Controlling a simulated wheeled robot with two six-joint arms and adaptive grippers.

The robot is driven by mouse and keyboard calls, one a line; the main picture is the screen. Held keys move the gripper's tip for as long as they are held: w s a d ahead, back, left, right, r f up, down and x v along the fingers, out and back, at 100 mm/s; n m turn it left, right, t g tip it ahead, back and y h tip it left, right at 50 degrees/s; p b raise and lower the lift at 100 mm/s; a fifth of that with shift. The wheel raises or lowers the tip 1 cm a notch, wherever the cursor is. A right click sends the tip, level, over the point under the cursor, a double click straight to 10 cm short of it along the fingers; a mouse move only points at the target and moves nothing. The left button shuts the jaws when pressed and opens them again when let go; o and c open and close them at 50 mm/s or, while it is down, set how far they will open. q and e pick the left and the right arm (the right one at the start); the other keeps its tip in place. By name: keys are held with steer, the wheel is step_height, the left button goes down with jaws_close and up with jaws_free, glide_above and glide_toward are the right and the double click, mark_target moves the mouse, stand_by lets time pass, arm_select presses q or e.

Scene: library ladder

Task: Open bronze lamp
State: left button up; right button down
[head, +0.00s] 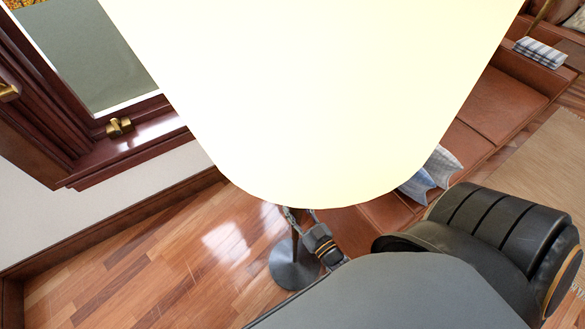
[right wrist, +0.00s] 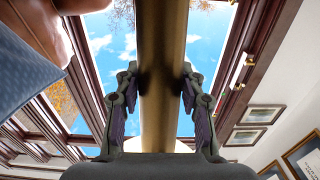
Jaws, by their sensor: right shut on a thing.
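The bronze lamp's large pale-yellow shade (head: 320,100) glows brightly and fills the upper middle of the head view. Its round dark base (head: 287,272) stands on the wooden floor below, and most of its pole is hidden behind the shade. In the right wrist view the bronze pole (right wrist: 163,60) runs straight up between the two fingers. My right gripper (right wrist: 160,85) is shut on this pole, one finger on each side. In the head view the right gripper (head: 300,220) shows just below the shade's lower edge, partly hidden. My left gripper is not in view.
A brown leather sofa (head: 502,98) with patterned cushions (head: 440,165) stands behind and right of the lamp. A dark wood-framed window (head: 90,60) is at the left. A beige rug (head: 545,160) lies at right. Wooden floor (head: 160,260) at lower left is clear.

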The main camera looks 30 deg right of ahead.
steer(key=shift+s+f, duration=0.1)
steer(key=shift+s, duration=0.05)
steer(key=c, duration=0.8)
jaws_free()
steer(key=shift+c, duration=0.2)
steer(key=shift+o, duration=0.3)
steer(key=s, duration=1.2)
steer(key=shift+d, duration=0.2)
